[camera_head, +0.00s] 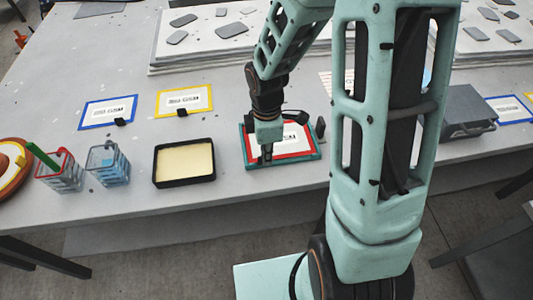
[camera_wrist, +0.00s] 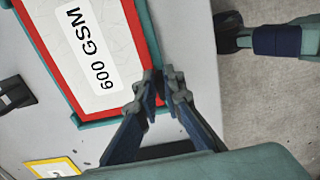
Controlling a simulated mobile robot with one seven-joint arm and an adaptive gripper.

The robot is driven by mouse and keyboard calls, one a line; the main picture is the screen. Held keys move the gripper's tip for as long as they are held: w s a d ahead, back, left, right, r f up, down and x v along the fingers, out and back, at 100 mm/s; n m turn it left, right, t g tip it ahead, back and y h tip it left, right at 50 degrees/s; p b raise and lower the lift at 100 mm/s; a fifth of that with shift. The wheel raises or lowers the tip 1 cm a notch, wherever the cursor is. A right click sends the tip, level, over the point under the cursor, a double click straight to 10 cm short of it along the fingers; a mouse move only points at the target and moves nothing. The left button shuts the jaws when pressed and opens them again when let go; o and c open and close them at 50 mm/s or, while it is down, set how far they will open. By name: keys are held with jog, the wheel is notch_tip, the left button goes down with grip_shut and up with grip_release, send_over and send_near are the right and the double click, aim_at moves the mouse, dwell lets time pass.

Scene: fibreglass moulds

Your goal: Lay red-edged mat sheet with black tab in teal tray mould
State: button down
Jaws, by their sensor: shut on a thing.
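The red-edged mat sheet (camera_head: 282,150) is white with a printed label, and it lies within the rim of the teal tray mould (camera_head: 247,159). In the wrist view the sheet (camera_wrist: 62,45) reads "600 GSM", and the teal rim (camera_wrist: 147,28) shows beside its red edge. My gripper (camera_head: 267,157) is at the front edge of the sheet. In the wrist view its fingertips (camera_wrist: 163,78) are close together at the red edge, shut on the sheet's tab. The fingers hide the black tab. Whether the sheet rests fully on the tray floor I cannot tell.
A black tray with a cream inside (camera_head: 184,163) stands left of the mould. Behind it lie a yellow-edged sheet (camera_head: 185,99) and a blue-edged sheet (camera_head: 107,112). Two wire baskets (camera_head: 60,170) (camera_head: 108,164) stand farther left. A grey box (camera_head: 466,110) stands right.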

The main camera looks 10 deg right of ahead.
jog(key=c, duration=2)
grip_release()
notch_tip(320, 180, up, 12)
jog(key=shift+s+r, duration=0.1)
